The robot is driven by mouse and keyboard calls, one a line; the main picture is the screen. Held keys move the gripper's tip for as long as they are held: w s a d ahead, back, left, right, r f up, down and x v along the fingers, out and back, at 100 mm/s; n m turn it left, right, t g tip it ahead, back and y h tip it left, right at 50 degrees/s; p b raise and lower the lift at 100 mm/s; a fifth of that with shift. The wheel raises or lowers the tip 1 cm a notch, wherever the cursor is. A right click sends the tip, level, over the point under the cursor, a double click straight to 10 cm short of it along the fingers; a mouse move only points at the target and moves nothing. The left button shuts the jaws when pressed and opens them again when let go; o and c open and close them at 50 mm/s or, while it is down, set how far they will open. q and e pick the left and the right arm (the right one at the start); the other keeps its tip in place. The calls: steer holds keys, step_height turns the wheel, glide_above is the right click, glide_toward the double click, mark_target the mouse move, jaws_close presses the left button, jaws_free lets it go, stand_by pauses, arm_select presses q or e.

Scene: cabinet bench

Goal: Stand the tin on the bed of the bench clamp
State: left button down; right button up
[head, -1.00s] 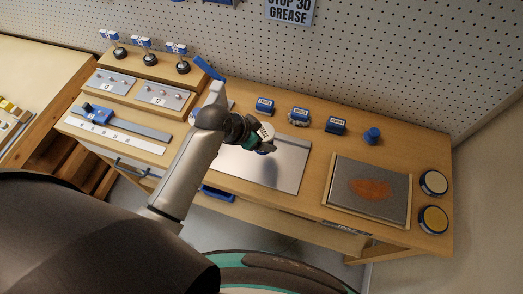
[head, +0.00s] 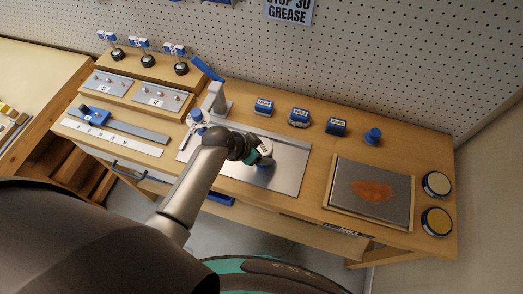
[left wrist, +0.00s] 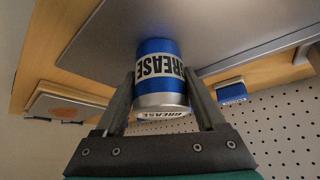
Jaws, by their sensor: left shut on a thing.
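A tin (left wrist: 160,75) with a blue wall and a GREASE label is between the fingers of my left gripper (left wrist: 162,88) in the left wrist view. In the head view my left gripper (head: 262,155) is shut on the tin (head: 265,146) over the grey metal plate (head: 290,165). I cannot tell whether the tin touches the plate. The bench clamp (head: 216,99), a grey upright with a blue lever, stands at the plate's left end. My forearm hides part of the plate. My right gripper is not in view.
A framed grey pad (head: 371,190) and two round pads (head: 436,184) are at the right. The plate's right part is clear.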

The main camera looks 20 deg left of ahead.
arm_select(q)
jaws_free()
steer(key=shift+s+r, duration=0.1)
steer(key=shift+r, duration=0.2)
steer(key=p+v, duration=0.2)
steer(key=v, duration=0.9)
steer(key=shift+a+r+p, duration=0.2)
steer(key=shift+r+p, duration=0.1)
steer(key=shift+p, duration=0.05)
steer(key=shift+s, duration=0.1)
